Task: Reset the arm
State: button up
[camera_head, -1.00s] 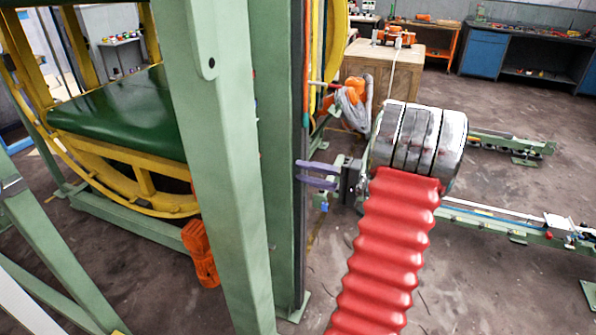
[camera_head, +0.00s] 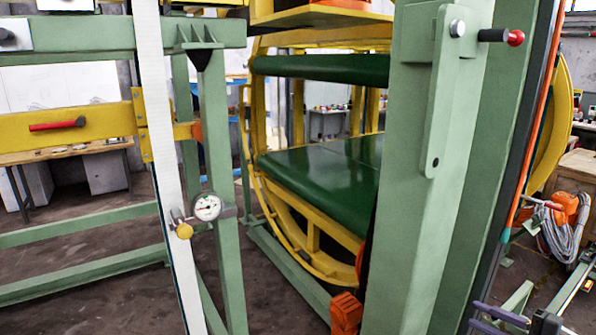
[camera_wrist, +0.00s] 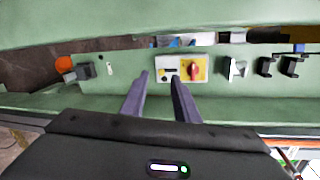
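My gripper (camera_head: 476,315) shows at the lower right edge of the head view, beside the green upright, with its two purple-grey fingers pointing left. Most of my arm is out of that picture. In the wrist view, the fingers of my gripper (camera_wrist: 158,74) stand apart with nothing between them. Past their tips is a green metal beam carrying a small panel with a red and yellow rotary switch (camera_wrist: 194,70). I cannot tell whether the fingers touch the beam.
A thick green post (camera_head: 420,200) stands close in front, with a red-tipped handle (camera_head: 515,37) near its top. The yellow ring inverter with green pads (camera_head: 320,175) is behind it. A pressure gauge (camera_head: 207,207) and a yellow beam with a red handle (camera_head: 58,126) are left.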

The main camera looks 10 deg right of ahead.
jog(key=s+a+f+n+g, duration=0.25)
jog(key=a+g, duration=0.35)
jog(key=a, duration=0.4)
jog(key=s+a+f+n+g, duration=0.1)
jog(key=s+a+g, duration=0.35)
jog(key=a, duration=0.45)
jog(key=s+a+r+n+h, duration=0.1)
jog(key=a+r+n+h, duration=0.2)
jog(key=a+r+n, duration=0.3)
jog(key=s+a+r+n+t+h, duration=0.1)
jog(key=a+r+n+h, duration=0.2)
jog(key=a, duration=1.1)
notch_tip(320, 180, up, 4)
jog(key=n, duration=0.3)
jog(key=shift+s+a, duration=0.3)
jog(key=shift+s, duration=0.05)
